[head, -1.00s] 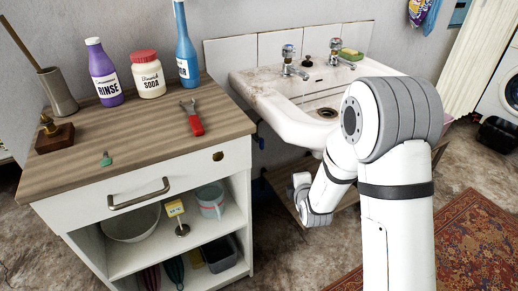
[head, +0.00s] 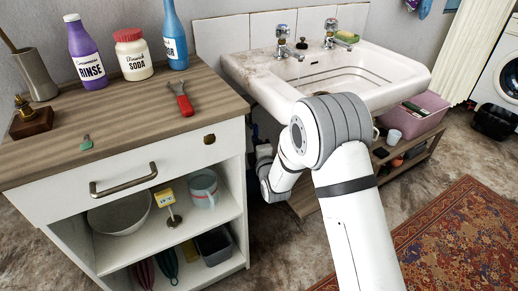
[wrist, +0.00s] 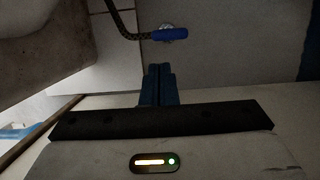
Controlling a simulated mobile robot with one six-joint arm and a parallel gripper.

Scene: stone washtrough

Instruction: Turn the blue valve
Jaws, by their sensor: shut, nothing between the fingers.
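The blue valve (wrist: 171,34) shows in the wrist view as a short blue lever lying sideways on a pale wall, with a bit of metal fitting above it. A dark braided hose (wrist: 122,22) comes down and meets its left end. My gripper (wrist: 158,68) has its two blue fingers together, with nothing between them. The fingertips are just below the lever in the picture and look apart from it. In the head view my arm reaches down between the cabinet and the sink; the gripper and the valve are hidden there.
The white cabinet (head: 120,172) stands close on the left, with bottles and a red-handled wrench (head: 180,98) on top. The sink (head: 262,85) overhangs my arm. A low wooden shelf (head: 408,160) holds a pink tub (head: 428,112). The rug (head: 460,240) lies right.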

